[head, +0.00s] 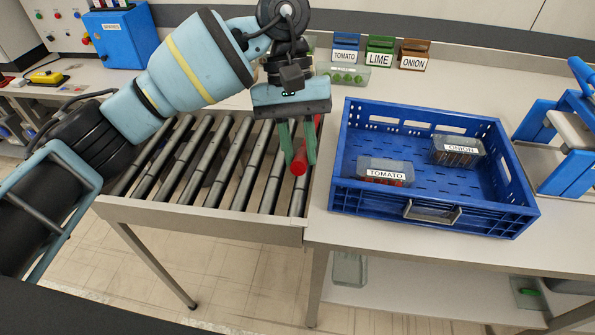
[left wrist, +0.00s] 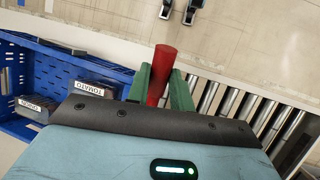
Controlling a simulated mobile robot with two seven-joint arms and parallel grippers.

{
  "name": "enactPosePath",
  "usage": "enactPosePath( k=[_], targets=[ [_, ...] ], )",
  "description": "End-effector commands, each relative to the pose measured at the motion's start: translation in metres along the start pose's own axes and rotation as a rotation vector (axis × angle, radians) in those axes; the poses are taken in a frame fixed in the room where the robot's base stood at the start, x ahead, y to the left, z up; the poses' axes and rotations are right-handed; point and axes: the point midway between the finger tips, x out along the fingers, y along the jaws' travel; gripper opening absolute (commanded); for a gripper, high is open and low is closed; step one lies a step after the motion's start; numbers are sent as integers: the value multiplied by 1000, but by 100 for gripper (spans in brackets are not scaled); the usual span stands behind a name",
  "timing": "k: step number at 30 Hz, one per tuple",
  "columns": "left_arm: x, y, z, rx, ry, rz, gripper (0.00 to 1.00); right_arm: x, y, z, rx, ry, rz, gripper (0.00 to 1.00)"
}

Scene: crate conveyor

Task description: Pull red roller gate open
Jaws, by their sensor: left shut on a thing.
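The red roller gate (head: 300,164) lies along the right end of the roller conveyor, beside the table that bears the blue crate. My left gripper (head: 299,154) reaches down on it from above, with its green fingers on either side of the red roller. In the left wrist view the red roller (left wrist: 160,66) sits between the two green fingers (left wrist: 156,88), which are shut on it. The far part of the roller is hidden behind my gripper in the head view. My right gripper is not in view.
A blue crate (head: 432,217) stands close to the right of the gate, holding a TOMATO box (head: 386,172) and an ONION box (head: 457,151). Grey conveyor rollers (head: 222,163) lie to the left. TOMATO, LIME and ONION bins (head: 380,52) stand at the back.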

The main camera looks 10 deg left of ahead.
Motion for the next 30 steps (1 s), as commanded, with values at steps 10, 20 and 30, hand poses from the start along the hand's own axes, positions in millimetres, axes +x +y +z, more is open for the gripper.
enactPosePath(
  k=[10,20,30],
  targets=[
    [-43,8,-5,-24,-99,-1,0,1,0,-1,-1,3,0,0],
    [-72,14,-11,-40,-175,-1,0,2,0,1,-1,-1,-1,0],
    [-87,17,-15,-45,-221,-1,0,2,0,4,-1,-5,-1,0]
  ],
)
